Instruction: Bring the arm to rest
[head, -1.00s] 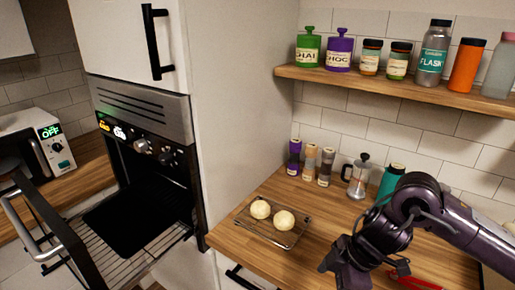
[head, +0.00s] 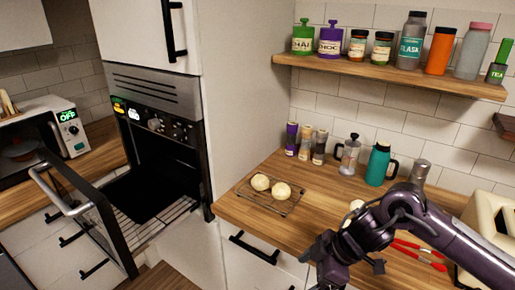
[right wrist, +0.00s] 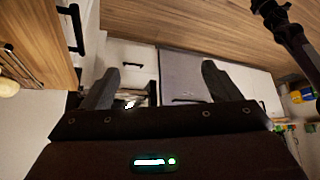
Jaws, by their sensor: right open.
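My right arm (head: 385,220) comes in from the right in the head view, in front of the wooden counter. It bends down at the front edge, and its hand is cut off by the bottom of the picture. In the right wrist view my right gripper (right wrist: 163,80) has its two fingers spread wide with nothing between them. Cabinet fronts and the counter lie beyond them. My left gripper is not in the head view.
The oven (head: 155,140) stands with its door (head: 75,205) open at left. On the counter (head: 245,205) are a rack (head: 290,205) with two pale buns, a teal flask (head: 378,165), a French press (head: 347,155) and red-handled tongs (head: 425,258), near the arm. A shelf (head: 400,78) with jars hangs above.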

